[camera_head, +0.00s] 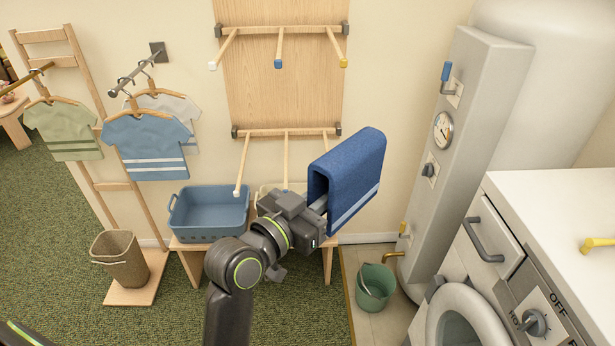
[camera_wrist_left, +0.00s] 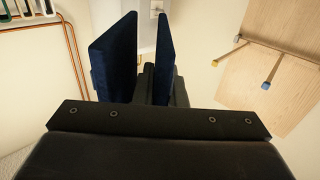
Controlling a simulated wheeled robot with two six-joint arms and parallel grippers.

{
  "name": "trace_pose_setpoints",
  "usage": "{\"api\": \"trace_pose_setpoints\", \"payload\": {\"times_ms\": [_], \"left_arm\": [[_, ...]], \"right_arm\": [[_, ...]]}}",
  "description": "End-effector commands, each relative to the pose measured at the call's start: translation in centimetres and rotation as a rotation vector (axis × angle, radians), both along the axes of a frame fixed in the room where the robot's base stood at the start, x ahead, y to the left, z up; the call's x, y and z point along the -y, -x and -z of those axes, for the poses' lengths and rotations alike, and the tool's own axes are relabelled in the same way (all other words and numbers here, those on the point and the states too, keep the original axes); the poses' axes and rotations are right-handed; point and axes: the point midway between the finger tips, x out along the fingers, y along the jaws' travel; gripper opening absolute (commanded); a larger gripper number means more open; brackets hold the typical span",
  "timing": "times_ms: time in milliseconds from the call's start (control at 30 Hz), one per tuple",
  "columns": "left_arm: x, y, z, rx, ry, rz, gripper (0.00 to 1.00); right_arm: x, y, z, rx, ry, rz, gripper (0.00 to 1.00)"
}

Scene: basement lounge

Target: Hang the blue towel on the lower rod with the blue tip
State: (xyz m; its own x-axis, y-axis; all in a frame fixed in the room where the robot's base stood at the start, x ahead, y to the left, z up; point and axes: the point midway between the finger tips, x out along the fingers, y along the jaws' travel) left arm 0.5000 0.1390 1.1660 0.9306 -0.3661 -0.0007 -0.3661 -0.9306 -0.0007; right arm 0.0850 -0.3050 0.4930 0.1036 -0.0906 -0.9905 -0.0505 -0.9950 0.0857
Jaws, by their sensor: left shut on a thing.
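The blue towel (camera_head: 352,178) hangs folded over in my left gripper (camera_head: 318,204), which is shut on it. It has a pale stripe near its lower edge, and its folded halves show in the left wrist view (camera_wrist_left: 112,58). It is in front of the right end of the lower rod row. The lower left rod (camera_head: 243,165) has a whitish tip; the lower right rod is mostly hidden by the towel. The wrist view shows a blue-tipped rod (camera_wrist_left: 272,74). My right gripper is not in view.
Upper rods have white, blue (camera_head: 278,63) and yellow tips on a wooden panel (camera_head: 285,95). A blue basket (camera_head: 208,213) stands on a bench below. A grey boiler column (camera_head: 462,130), green bucket (camera_head: 375,287) and white washer (camera_head: 555,215) are on the right. Shirts hang left.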

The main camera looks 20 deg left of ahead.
Motion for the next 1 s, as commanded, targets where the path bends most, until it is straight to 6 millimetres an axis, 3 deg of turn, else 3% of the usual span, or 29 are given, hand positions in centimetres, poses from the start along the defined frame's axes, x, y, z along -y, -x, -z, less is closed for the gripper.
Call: {"api": "trace_pose_setpoints", "payload": {"times_ms": [700,1000], "left_arm": [[10.1,3.4,5.6,0.001,0.004,0.623,0.00],[11.7,4.0,6.6,0.002,-0.001,0.753,0.00]], "right_arm": [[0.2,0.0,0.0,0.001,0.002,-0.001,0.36],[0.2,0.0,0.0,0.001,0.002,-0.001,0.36]]}}
